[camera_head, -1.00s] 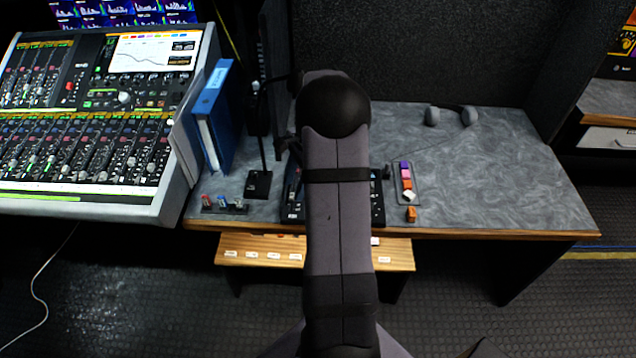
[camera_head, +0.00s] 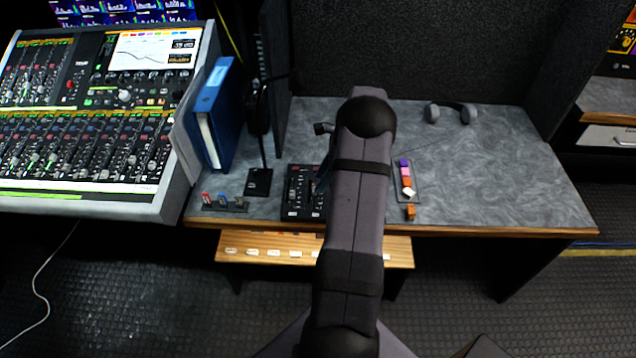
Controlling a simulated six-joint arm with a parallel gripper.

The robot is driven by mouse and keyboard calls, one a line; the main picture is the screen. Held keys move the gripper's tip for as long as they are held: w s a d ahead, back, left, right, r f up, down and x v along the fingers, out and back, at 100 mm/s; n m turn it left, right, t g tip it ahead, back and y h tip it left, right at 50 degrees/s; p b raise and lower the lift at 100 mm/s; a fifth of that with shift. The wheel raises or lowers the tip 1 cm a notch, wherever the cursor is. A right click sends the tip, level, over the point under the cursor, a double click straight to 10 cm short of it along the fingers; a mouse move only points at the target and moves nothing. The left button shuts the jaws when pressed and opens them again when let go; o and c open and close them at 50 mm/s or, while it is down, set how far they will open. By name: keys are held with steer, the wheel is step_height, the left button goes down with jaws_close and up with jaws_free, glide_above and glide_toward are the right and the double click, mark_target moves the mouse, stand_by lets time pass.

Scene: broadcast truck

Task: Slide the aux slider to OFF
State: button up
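A black control panel (camera_head: 297,205) with small sliders lies near the front edge of the grey desk. Its left part shows in the head view; my arm covers the rest. I cannot tell which slider is the aux slider, or its position; labels are too small to read. My arm reaches forward over the panel from the bottom of the picture. My gripper is hidden behind the arm, so its opening and any contact with the panel cannot be seen.
Left of the panel are a small black stand (camera_head: 258,182), a blue binder (camera_head: 214,115) and a large mixing console (camera_head: 85,150). Right of my arm is a tray with coloured blocks (camera_head: 406,175). Headphones (camera_head: 451,113) lie farther back. The desk's right side is clear.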

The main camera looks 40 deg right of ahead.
mark_target(311, 209)
steer(key=shift+x, duration=1.7)
steer(key=shift+c, duration=0.7)
jaws_close()
steer(key=shift+s+a+r+p, duration=0.1)
steer(key=shift+s+a+p, duration=0.85)
steer(key=shift+s+a, duration=1.1)
steer(key=shift+a, duration=0.05)
steer(key=shift+o, duration=0.7)
jaws_free()
